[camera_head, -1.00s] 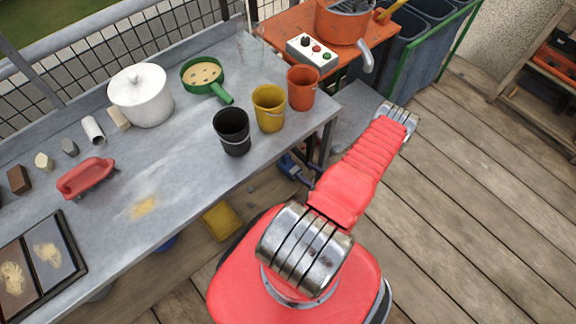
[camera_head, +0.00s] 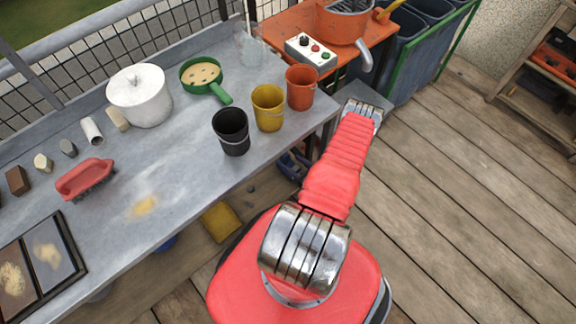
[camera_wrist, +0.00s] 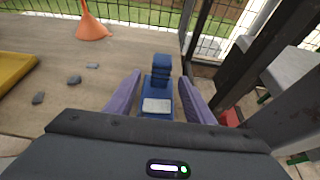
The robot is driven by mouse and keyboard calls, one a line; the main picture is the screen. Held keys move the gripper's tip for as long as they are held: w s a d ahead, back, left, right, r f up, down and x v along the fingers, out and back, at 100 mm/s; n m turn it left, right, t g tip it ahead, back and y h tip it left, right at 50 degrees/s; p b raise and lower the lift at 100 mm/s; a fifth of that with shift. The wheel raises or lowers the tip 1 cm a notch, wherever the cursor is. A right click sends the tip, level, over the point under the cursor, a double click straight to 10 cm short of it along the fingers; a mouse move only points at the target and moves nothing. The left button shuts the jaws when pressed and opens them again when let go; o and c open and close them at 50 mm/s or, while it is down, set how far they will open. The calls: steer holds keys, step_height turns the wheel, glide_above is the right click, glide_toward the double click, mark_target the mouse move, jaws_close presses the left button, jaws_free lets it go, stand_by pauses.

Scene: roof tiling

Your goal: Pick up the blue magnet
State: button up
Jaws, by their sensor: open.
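My gripper (camera_wrist: 159,79) is open, with one purplish finger on each side of the magnet. The magnet appears between the fingers, with gaps visible on both sides; I cannot tell how deep it sits. In the head view my red arm reaches down beside the workbench, and the gripper itself cannot be made out there. A dark blue shape (camera_head: 291,165) shows below the bench edge, partly hidden.
The grey workbench (camera_head: 180,190) holds buckets, a white pot (camera_head: 140,95), a green sieve (camera_head: 203,76) and a red brush (camera_head: 84,178). In the wrist view, dark bench legs (camera_wrist: 245,60) are close on the right. Several grey stones (camera_wrist: 74,79), an orange funnel (camera_wrist: 91,27) and a yellow tray (camera_wrist: 12,70) lie left.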

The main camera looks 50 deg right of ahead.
mark_target(287, 159)
steer(key=shift+x, duration=2.55)
steer(key=shift+c, duration=0.5)
jaws_close()
